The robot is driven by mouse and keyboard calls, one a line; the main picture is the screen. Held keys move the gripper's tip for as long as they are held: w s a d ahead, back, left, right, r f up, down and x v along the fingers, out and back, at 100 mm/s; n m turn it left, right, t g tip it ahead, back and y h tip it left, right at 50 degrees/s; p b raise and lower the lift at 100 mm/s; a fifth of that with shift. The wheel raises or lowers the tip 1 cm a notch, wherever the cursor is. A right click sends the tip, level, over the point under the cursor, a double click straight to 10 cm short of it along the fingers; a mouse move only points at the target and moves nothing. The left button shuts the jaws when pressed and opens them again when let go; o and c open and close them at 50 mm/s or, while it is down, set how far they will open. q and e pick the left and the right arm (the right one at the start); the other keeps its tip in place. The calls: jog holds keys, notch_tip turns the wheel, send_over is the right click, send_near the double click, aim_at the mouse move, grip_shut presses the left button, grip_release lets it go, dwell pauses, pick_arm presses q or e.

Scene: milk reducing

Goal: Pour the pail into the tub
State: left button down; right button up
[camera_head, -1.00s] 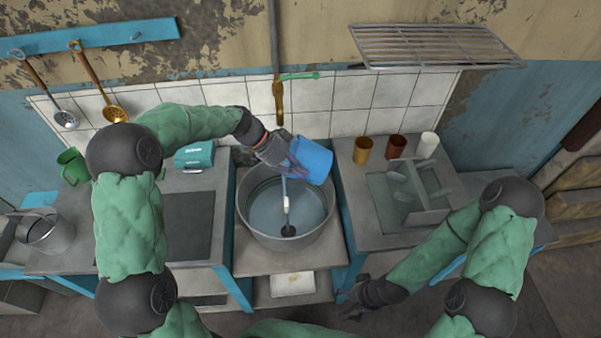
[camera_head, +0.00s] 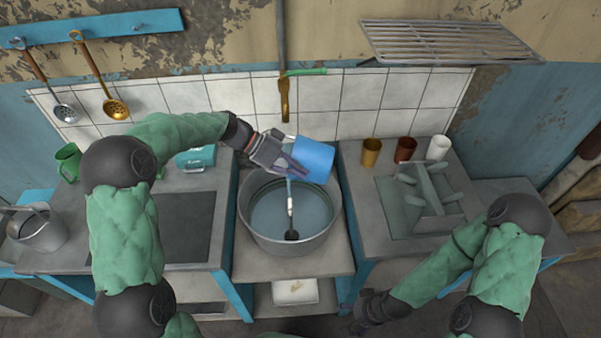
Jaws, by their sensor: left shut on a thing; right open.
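The blue pail (camera_head: 314,160) is tilted on its side above the back of the tub. Its mouth is turned left and hidden behind the gripper. My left gripper (camera_head: 292,163) is shut on the pail from the left. The wide grey metal tub (camera_head: 332,236) stands on the low middle stand with pale bluish liquid inside. A thin upright rod or stream with a white part (camera_head: 290,207) and a dark lower end shows in the tub; I cannot tell whether it meets the pail. My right gripper (camera_head: 357,312) is open and empty, low in front of the right counter.
A metal bucket (camera_head: 38,232), a green mug (camera_head: 68,161) and a teal box (camera_head: 196,158) stand on the left counter. Brown (camera_head: 371,152), red and white cups stand at the back right, behind a grey rack (camera_head: 430,205). A pipe (camera_head: 284,60) hangs behind the tub.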

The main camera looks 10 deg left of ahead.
pick_arm(q)
jog(key=shift+a+f+h+b, duration=0.5)
jog(key=shift+a+h+b, duration=0.3)
jog(key=shift+b, duration=1.15)
jog(key=shift+r, duration=0.1)
jog(key=shift+d+r, duration=0.1)
